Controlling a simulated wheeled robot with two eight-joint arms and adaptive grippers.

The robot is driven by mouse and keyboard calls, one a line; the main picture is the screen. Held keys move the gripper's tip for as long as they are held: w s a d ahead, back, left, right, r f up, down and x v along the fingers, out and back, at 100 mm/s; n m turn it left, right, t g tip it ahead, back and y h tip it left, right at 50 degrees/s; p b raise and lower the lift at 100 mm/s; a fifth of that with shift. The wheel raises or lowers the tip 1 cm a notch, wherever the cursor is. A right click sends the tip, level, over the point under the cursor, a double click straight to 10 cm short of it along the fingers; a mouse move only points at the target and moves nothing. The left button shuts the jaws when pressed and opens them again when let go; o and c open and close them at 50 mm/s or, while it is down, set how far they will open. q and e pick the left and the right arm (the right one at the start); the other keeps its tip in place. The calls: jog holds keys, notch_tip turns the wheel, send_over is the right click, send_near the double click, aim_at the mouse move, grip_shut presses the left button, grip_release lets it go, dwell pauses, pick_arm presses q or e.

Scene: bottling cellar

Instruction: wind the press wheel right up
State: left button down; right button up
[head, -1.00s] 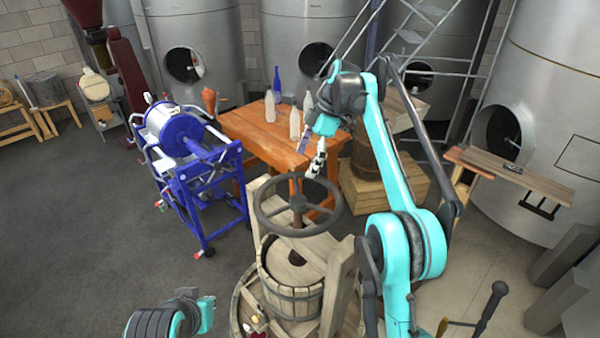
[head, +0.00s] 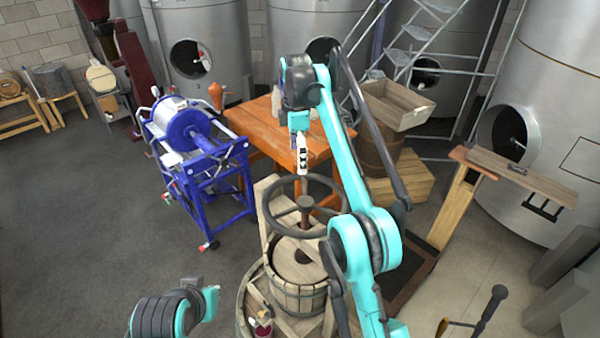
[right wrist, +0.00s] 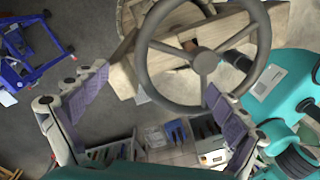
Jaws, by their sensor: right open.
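The press wheel (head: 305,202) is a dark grey spoked handwheel, lying level on its screw above the slatted wooden press basket (head: 299,297). My right gripper (head: 302,172) hangs just above the wheel's far rim. In the right wrist view the wheel (right wrist: 204,62) fills the upper middle. The open fingers of the right gripper (right wrist: 157,78) are spread wide with nothing between their pads. The right fingertip overlaps the rim in that picture; I cannot tell whether they touch. My left arm shows at the bottom left of the head view, but its fingers do not.
An orange wooden table (head: 262,133) stands behind the press. A blue-framed machine (head: 205,165) is to its left. A wooden crate (head: 398,108) rests on a barrel behind my right arm. Steel tanks line the back. The floor at left is clear.

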aim_at(300, 178)
jog(key=f, duration=0.7)
jog(key=shift+s+d, duration=0.25)
jog(key=shift+d, duration=0.05)
jog(key=shift+d+f, duration=0.1)
jog(key=shift+d, duration=0.05)
jog(key=shift+f, duration=0.15)
jog(key=c, duration=1.9)
